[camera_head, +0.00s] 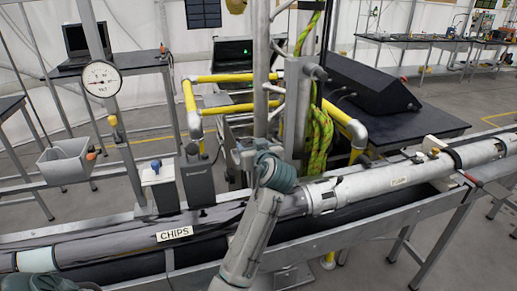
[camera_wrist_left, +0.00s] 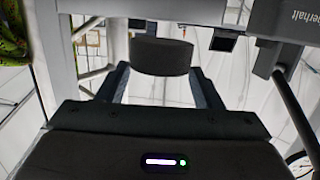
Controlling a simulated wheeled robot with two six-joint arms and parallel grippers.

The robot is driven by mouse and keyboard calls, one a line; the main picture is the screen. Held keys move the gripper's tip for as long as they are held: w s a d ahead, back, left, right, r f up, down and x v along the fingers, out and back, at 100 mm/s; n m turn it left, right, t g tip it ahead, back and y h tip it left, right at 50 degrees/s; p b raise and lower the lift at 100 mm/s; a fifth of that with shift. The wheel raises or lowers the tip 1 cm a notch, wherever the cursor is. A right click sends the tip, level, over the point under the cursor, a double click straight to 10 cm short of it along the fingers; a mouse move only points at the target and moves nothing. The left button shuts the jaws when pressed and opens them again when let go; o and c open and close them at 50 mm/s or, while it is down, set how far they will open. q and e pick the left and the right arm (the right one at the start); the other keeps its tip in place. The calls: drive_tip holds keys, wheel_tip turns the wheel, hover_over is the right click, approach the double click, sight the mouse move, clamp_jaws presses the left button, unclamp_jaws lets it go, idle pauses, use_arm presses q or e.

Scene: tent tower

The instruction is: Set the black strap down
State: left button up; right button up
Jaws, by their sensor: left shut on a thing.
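My left gripper (camera_head: 243,156) is by the grey upright post, just right of a dark grey box, with its arm rising from the bottom middle. Its fingers are small and partly hidden in the head view. In the left wrist view, the gripper (camera_wrist_left: 160,88) is shut on a short, rounded black piece, which I take to be the black strap (camera_wrist_left: 161,56). It sits between the two dark fingers. I cannot make out the strap in the head view, nor tell whether it touches anything beyond the fingers. My right gripper is not in view.
The dark box (camera_head: 198,180) and a white box with a blue knob (camera_head: 158,186) stand on the long rail behind the CHIPS tube (camera_head: 175,233). Green-yellow rope (camera_head: 318,140) hangs right of the post. Yellow pipes (camera_head: 225,78) stand behind. A grey tube (camera_head: 385,185) runs right.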

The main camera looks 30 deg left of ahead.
use_arm(q)
drive_tip(key=shift+w, duration=1.25)
drive_tip(key=shift+w+f+p, duration=0.2)
drive_tip(key=shift+f+p, duration=0.05)
drive_tip(key=shift+p, duration=0.05)
wheel_tip(320, 180, down, 3)
drive_tip(key=shift+s+f+p, duration=0.1)
drive_tip(key=shift+f+p, duration=0.05)
drive_tip(key=shift+p, duration=0.6)
drive_tip(key=shift+f, duration=0.1)
drive_tip(key=o, duration=1)
drive_tip(key=shift+o, duration=0.2)
